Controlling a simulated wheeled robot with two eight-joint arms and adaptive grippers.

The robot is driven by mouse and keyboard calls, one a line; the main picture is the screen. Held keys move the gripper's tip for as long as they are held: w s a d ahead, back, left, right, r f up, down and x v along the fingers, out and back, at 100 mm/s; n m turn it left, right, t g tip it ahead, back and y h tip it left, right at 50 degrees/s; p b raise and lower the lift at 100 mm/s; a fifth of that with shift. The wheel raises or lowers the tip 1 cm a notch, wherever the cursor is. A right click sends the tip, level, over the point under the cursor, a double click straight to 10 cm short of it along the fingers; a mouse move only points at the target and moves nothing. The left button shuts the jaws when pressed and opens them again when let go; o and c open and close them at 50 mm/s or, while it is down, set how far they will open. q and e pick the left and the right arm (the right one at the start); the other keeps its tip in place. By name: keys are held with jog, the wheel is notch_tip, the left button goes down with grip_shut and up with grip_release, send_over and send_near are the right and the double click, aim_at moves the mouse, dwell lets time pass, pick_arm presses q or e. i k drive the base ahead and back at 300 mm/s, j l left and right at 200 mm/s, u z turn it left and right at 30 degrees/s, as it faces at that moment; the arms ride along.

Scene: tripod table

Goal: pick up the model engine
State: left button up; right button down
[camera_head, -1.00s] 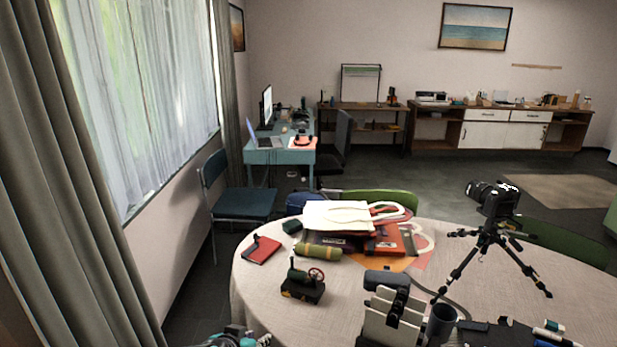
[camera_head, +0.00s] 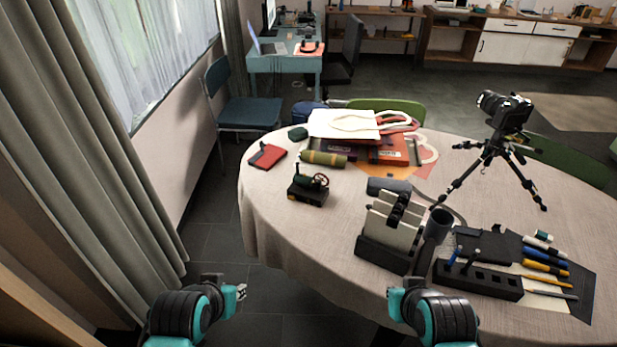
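The model engine (camera_head: 309,187) stands upright on the near left part of the round table, with a green body, a red wheel and a dark base. My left gripper (camera_head: 238,292) is at the bottom left, off the table's edge and well short of the engine. It looks empty, but its fingers are too small to judge. My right gripper (camera_head: 397,292) is low near the table's front edge, right of the engine; its fingers are mostly hidden by the wrist.
A green cylinder (camera_head: 323,158), red notebook (camera_head: 267,155) and bags (camera_head: 344,123) lie behind the engine. A dark holder with pale panels (camera_head: 392,223) and pen rack (camera_head: 478,281) stand to its right, with a camera tripod (camera_head: 501,155) beyond. The cloth left and in front of the engine is clear.

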aim_at(302, 186)
jog(key=i+j+z, duration=0.4)
jog(key=i, duration=0.2)
jog(key=i+j+z, duration=0.35)
jog(key=i+j, duration=0.2)
